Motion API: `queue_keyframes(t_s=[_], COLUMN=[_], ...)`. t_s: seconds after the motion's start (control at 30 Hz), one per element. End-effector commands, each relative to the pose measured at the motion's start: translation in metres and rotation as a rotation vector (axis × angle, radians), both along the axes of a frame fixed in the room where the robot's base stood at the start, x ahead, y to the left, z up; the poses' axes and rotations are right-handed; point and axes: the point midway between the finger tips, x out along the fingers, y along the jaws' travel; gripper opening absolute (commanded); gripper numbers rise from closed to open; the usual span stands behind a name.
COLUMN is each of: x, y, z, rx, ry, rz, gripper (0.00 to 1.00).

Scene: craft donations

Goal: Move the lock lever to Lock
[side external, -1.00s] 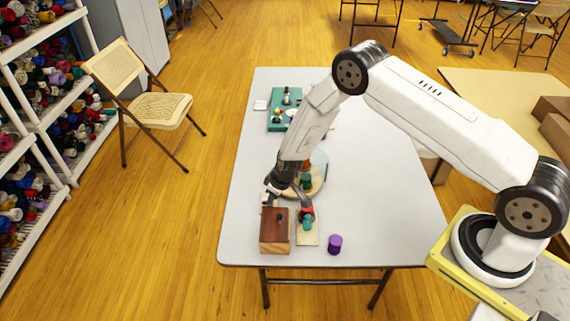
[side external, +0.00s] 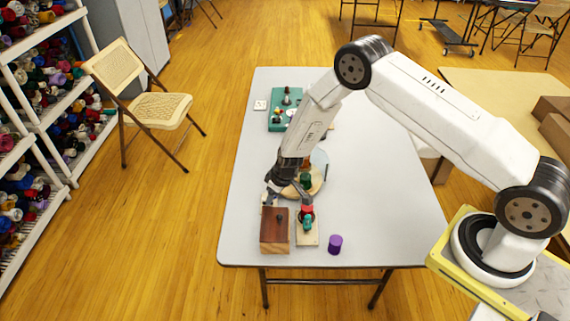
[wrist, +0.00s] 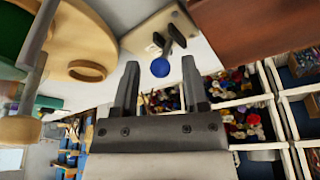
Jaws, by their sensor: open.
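A lever with a blue ball knob (wrist: 160,67) stands on a small beige plate (wrist: 183,20) in the wrist view; I take it for the lock lever. No Lock marking can be read. My gripper (wrist: 160,75) is open, and the blue knob appears between its two fingertips. I cannot tell whether either finger touches it. In the side view my gripper (side external: 276,192) is low over the near left part of the table, just behind the brown wooden box. The lever is hidden or too small to make out there.
The brown box (side external: 275,236) and a plate with a red and teal fitting (side external: 307,222) stand close by. A round wooden board (side external: 317,186) lies behind. A purple cylinder (side external: 335,244) is at right, a teal panel (side external: 277,124) at the far end. The table's right side is clear.

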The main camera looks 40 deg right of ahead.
Motion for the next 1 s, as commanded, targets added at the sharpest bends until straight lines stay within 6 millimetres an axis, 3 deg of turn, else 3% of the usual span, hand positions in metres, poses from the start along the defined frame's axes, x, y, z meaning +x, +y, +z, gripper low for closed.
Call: queue_keyframes(t_s=[0.8, 1.0], x=[0.0, 0.0], y=[0.0, 0.0], z=[0.058, 0.063], rx=[0.0, 0.0], ry=[-0.002, 0.0], rz=[0.001, 0.0], gripper=[0.57, 0.57])
